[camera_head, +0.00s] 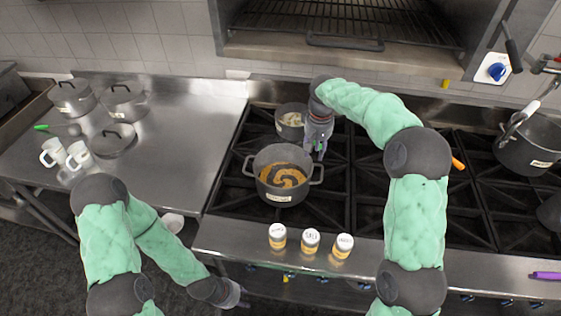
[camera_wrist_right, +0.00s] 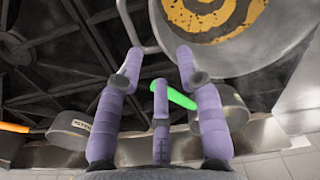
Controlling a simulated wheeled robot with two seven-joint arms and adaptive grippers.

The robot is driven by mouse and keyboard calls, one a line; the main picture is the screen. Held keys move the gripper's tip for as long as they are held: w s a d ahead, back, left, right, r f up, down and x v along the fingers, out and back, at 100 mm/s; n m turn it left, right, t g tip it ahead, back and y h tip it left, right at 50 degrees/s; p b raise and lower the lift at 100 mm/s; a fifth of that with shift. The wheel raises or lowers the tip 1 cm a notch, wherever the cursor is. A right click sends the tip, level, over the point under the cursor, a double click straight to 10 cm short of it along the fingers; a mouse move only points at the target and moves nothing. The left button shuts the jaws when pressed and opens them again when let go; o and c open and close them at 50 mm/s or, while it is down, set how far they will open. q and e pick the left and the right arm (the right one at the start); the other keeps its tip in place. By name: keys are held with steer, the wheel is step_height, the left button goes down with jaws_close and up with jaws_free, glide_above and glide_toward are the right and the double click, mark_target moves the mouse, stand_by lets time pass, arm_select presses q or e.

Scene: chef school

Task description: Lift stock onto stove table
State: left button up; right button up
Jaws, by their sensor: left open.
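A grey pot (camera_head: 285,192) with swirled orange-brown contents stands on the black stove grate, a loop handle on each side. It also shows in the right wrist view (camera_wrist_right: 222,55), at the top right. My right gripper (camera_head: 320,146) reaches down behind the pot, near its right handle (camera_head: 317,173). In the wrist view the fingers (camera_wrist_right: 158,60) are apart, with the handle (camera_wrist_right: 138,28) just beyond the left fingertip and not clearly between them. My left gripper (camera_head: 240,293) is open and empty, low by the front of the stove. The steel table (camera_head: 180,140) is left of the stove.
A smaller pot (camera_head: 290,122) stands behind the grey pot. Several labelled jars (camera_head: 310,241) line the front ledge. Pots (camera_head: 72,97), a lid (camera_head: 112,140) and white mugs (camera_head: 78,155) occupy the table's left; its right side is clear. A large pot (camera_head: 530,145) stands far right.

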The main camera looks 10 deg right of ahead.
mark_target(311, 169)
steer(key=shift+w+a+f+b, duration=0.15)
steer(key=shift+f+b, duration=0.25)
steer(key=shift+f, duration=2.3)
steer(key=shift+w+a+f+b, duration=0.15)
steer(key=shift+f+b, duration=0.2)
steer(key=shift+f, duration=2.35)
arm_select(q)
steer(key=shift+w+f, duration=0.3)
steer(key=shift+f, duration=0.45)
arm_select(e)
steer(key=shift+d, duration=0.1)
jaws_close()
steer(key=shift+w+r, duration=0.1)
steer(key=shift+r, duration=0.1)
